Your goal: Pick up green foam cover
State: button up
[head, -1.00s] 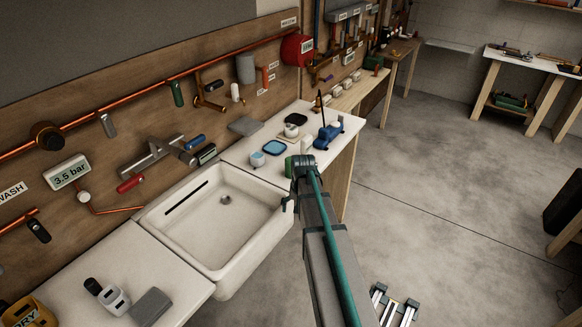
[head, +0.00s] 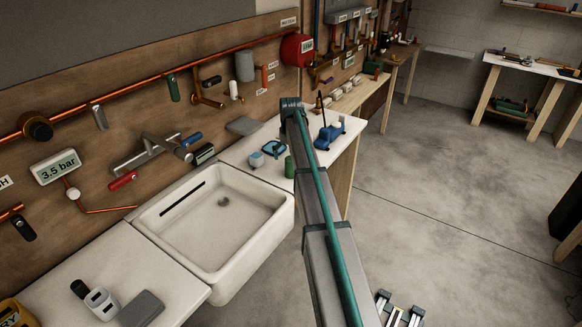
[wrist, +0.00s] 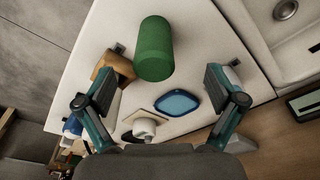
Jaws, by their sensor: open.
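The green foam cover (head: 290,166) is a green cylinder standing on the white counter, just right of the sink in the head view. In the wrist view the green foam cover (wrist: 154,48) is at the upper middle, beyond my fingertips and roughly between their lines. My gripper (wrist: 160,86) is open, with its two fingers spread left and right and nothing held between them. The fingers look apart from the cover. In the head view my gripper is hidden behind my arm.
A blue dish (wrist: 177,103) and a white object (wrist: 145,127) on a beige pad lie near my fingers. A brown block (wrist: 118,64) is by the left finger. The sink (head: 215,215) is left of the cover. A blue tool (head: 330,132) stands right of my arm.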

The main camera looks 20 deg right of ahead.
aim_at(290, 167)
jog(key=shift+w+d+f+p, duration=0.15)
jog(key=shift+f+p, duration=0.35)
jog(key=shift+f, duration=0.7)
jog(key=shift+w+d+f+p, duration=0.2)
jog(key=shift+f+p, duration=0.35)
jog(key=shift+f, duration=0.65)
jog(key=shift+w+d+f+p, duration=0.15)
jog(key=shift+f+p, duration=0.35)
jog(key=shift+f, duration=0.7)
jog(key=c, duration=0.9)
